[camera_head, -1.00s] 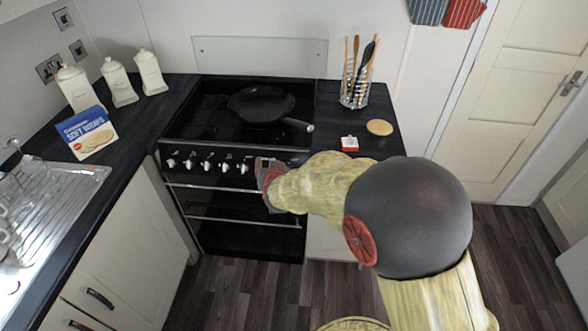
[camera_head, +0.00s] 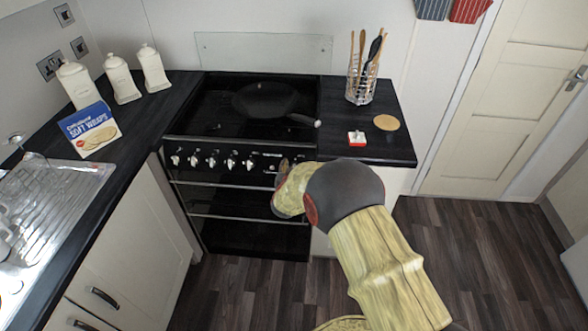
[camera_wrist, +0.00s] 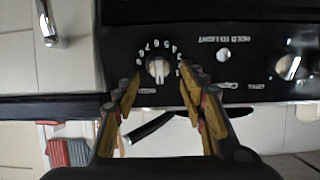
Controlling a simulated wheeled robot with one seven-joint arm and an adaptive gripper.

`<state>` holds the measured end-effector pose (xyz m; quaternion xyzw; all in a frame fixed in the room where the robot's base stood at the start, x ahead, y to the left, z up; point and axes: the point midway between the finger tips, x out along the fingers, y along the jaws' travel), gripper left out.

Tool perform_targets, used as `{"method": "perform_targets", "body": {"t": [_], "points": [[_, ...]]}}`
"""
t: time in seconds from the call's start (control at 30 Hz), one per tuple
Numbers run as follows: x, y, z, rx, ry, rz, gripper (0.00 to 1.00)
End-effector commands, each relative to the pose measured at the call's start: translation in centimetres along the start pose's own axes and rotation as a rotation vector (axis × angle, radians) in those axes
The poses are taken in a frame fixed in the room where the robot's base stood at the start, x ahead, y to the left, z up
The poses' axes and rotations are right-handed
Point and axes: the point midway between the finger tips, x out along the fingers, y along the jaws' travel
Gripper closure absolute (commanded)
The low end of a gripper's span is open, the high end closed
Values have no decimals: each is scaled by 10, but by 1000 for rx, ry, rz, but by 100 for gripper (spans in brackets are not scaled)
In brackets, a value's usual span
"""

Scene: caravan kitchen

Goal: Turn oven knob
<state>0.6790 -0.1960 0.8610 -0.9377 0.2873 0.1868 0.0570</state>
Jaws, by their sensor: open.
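The oven (camera_head: 245,195) is black, with a row of silver knobs along its front panel. In the wrist view, a silver knob (camera_wrist: 158,68) with numbers around it sits between the fingers of my gripper (camera_wrist: 160,84). The fingers are open, one on each side of the knob, and I cannot tell whether they touch it. In the head view, my gripper (camera_head: 284,166) is at the right end of the panel, and my arm hides that knob. Another knob (camera_wrist: 287,66) shows to the right in the wrist view.
A small button (camera_wrist: 223,55) marked "HOLD TO LIGHT" lies between the two knobs. A door handle rail (camera_head: 225,185) runs below the panel. A frying pan (camera_head: 265,99) sits on the hob. A utensil holder (camera_head: 361,85) stands on the right counter (camera_head: 400,145).

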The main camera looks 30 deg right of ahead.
Motion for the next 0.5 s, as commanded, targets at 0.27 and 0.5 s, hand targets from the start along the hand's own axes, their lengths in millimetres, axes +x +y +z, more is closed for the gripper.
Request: {"method": "perform_targets", "body": {"t": [0.27, 0.5], "points": [[3, 0, -1, 0, 0, -1, 58], [2, 0, -1, 0, 0, -1, 70]]}}
